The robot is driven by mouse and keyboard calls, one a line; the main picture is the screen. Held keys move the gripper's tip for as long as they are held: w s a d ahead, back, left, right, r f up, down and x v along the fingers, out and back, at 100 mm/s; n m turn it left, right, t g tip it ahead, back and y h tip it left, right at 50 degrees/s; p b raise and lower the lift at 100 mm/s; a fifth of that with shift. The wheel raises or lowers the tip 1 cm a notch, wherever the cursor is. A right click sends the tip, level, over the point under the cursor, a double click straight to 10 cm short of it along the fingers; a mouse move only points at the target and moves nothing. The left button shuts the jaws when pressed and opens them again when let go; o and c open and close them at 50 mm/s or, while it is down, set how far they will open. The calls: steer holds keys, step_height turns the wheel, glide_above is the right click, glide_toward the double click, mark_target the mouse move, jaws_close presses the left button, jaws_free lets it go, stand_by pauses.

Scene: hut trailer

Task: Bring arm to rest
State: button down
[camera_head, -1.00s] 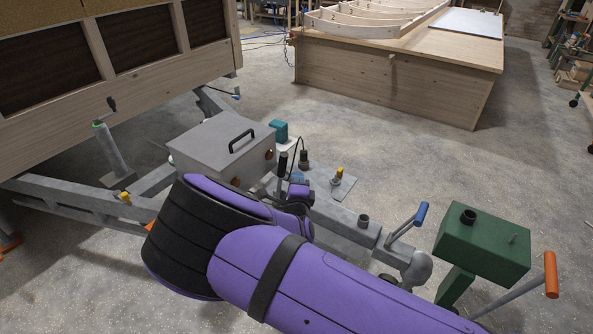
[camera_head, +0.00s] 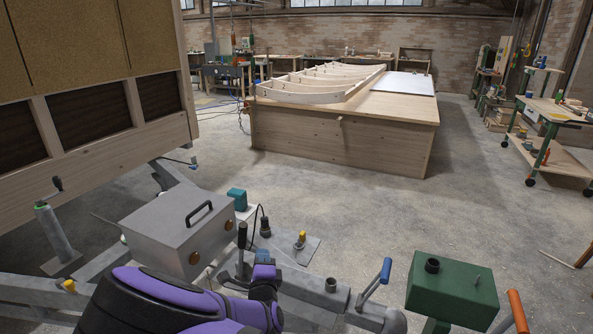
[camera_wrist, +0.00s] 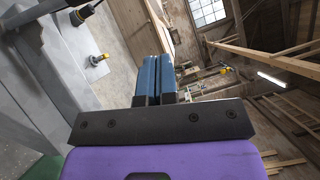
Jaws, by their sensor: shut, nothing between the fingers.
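My gripper (camera_wrist: 157,78) shows in the wrist view with its two blue fingers pressed together and nothing between them. The wrist view is tilted, with the workshop roof and window on its right. In the head view my purple and black arm fills the lower left, in front of the trailer's drawbar (camera_head: 305,285).
A grey lidded box (camera_head: 180,228) with a black handle stands on the trailer frame. A green box (camera_head: 452,288) stands at the lower right. A wooden workbench (camera_head: 340,140) is further back. Open concrete floor (camera_head: 400,215) lies between them. A wheeled cart (camera_head: 550,110) is far right.

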steer(key=d+r+m+g+h, duration=0.45)
steer(key=d+r+m, duration=0.25)
steer(key=d+m, duration=0.35)
steer(key=d+r+m+g+h, duration=0.45)
steer(key=d+r+m, duration=0.4)
steer(key=d, duration=0.35)
steer(key=d+r+m+g+h, duration=0.3)
steer(key=d+r+m+h, duration=0.25)
steer(key=d+m, duration=0.55)
steer(key=s+d+r+m+g+y, duration=0.5)
steer(key=s+d+r+m, duration=0.6)
steer(key=s, duration=0.3)
steer(key=s+r+m+t+y, duration=0.1)
steer(key=s+r+m+y, duration=0.2)
steer(key=s+m, duration=0.3)
steer(key=s+r+m+t+y, duration=0.2)
steer(key=s+m, duration=0.4)
steer(key=s, duration=0.3)
steer(key=shift+s+a+r+m+y, duration=0.4)
steer(key=shift+r+y, duration=0.1)
steer(key=shift+y, duration=0.05)
